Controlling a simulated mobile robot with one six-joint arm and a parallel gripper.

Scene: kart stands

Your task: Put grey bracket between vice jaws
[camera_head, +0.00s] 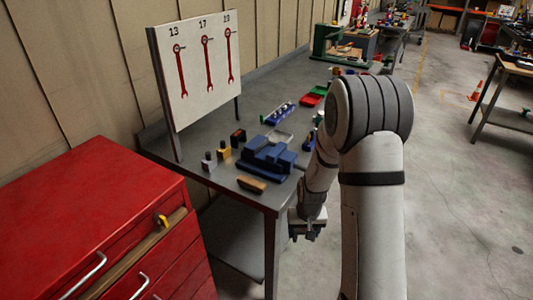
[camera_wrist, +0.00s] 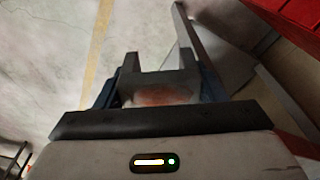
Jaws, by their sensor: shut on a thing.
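My gripper (camera_head: 306,226) hangs beside the near right edge of the workbench, below the level of its top. In the wrist view my gripper (camera_wrist: 158,85) has its bluish fingers closed on both sides of a grey bracket (camera_wrist: 160,77), whose two upright ends stick out beyond the fingers. In the head view the bracket is too small and covered to make out clearly. The blue vice (camera_head: 268,158) stands on the near part of the bench, up and left of my gripper. The gap between its jaws is hard to see from here.
A brown wooden piece (camera_head: 252,184) lies in front of the vice on the workbench (camera_head: 205,133). Small blocks (camera_head: 224,151) stand left of it, and a clear tray (camera_head: 279,138) and a blue rack (camera_head: 278,114) behind. A red cabinet (camera_head: 85,195) stands at left.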

